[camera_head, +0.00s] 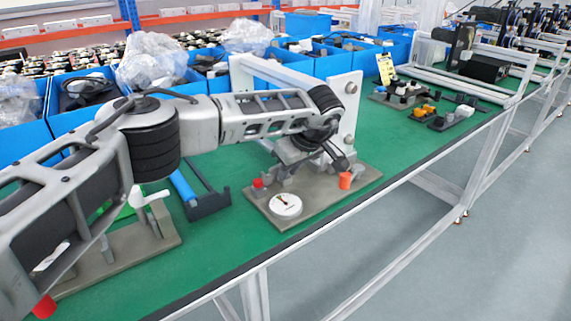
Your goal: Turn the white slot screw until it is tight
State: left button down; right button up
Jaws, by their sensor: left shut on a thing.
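My left arm reaches in from the left, and my left gripper (340,162) is over the grey fixture plate (325,203). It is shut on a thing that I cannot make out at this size. The fingertips are just above an orange-red knob (345,181); I cannot tell whether they touch it. A white round disc (286,206) with a dark mark lies at the plate's front corner, apart from the gripper. I cannot tell for sure which part is the white slot screw. My right gripper is not in view.
A white upright bracket (347,110) stands behind the gripper. A small red knob (258,184) is on the plate. Blue bins (333,62) line the back. A dark frame with a blue bar (207,203) lies left. Green table (235,245) is clear in front.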

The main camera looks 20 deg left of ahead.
pick_arm(q)
jog(key=shift+s+a+r+m+t+h+p, duration=0.1)
jog(key=shift+a+m+t+h+p, duration=0.05)
jog(key=shift+m, duration=0.4)
jog(key=shift+s+a+r+m+t+h+p, duration=0.1)
jog(key=shift+a+m+t+h+p, duration=0.05)
jog(key=shift+m, duration=0.4)
jog(key=c, duration=1.6)
grip_release()
jog(key=shift+f+m, duration=0.2)
jog(key=shift+m, duration=0.3)
jog(key=shift+o, duration=0.8)
jog(key=shift+w+d, duration=0.1)
jog(key=shift+w, duration=0.05)
notch_tip(320, 180, up, 5)
jog(key=p, duration=0.3)
jog(key=shift+f, duration=0.1)
